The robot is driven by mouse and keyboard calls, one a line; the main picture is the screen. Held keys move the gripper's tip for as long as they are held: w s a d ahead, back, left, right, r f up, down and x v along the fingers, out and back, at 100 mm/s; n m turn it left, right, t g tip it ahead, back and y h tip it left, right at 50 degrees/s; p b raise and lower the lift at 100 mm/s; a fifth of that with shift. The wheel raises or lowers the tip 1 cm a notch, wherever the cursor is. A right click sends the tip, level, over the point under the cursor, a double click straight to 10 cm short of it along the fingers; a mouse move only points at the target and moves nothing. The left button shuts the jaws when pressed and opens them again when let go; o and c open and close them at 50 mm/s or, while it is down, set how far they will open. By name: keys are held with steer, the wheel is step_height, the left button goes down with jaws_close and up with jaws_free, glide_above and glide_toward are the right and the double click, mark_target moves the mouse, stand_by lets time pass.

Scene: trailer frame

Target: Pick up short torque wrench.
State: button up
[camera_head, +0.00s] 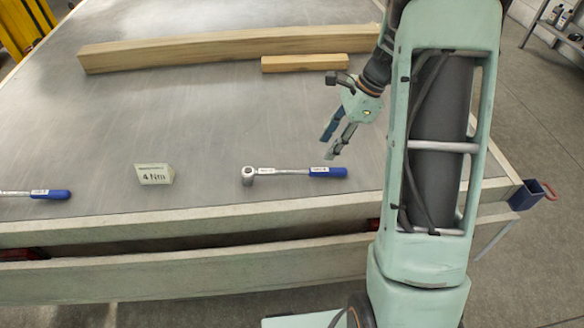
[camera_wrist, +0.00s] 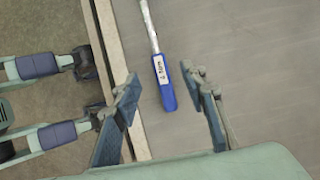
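A torque wrench (camera_head: 290,172) with a silver ratchet head and blue handle lies flat near the trailer bed's front edge. Its blue handle (camera_wrist: 165,85) and part of its shaft show in the wrist view; its head is out of that view. A second blue-handled wrench (camera_head: 45,194) lies at the far left, cut off by the picture edge, so I cannot compare their lengths. My gripper (camera_head: 329,147) is open and empty, above the bed near the handle of the first wrench. In the wrist view the handle appears between my spread fingers (camera_wrist: 160,74), without visible contact.
A small sign reading 4 Nm (camera_head: 154,174) stands between the wrenches on the trailer bed (camera_head: 215,120). A long wooden beam (camera_head: 200,50) and a shorter block (camera_head: 318,63) lie further back. The bed's raised front rim (camera_head: 150,229) runs close to the wrenches.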

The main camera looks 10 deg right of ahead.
mark_target(313, 170)
steer(key=x, duration=0.4)
steer(key=b+x, duration=0.1)
steer(key=x, duration=0.4)
steer(key=shift+s+f+b, duration=0.2)
steer(key=shift+f+b, duration=0.1)
steer(key=shift+f, duration=0.05)
jaws_close()
steer(key=shift+r, duration=0.1)
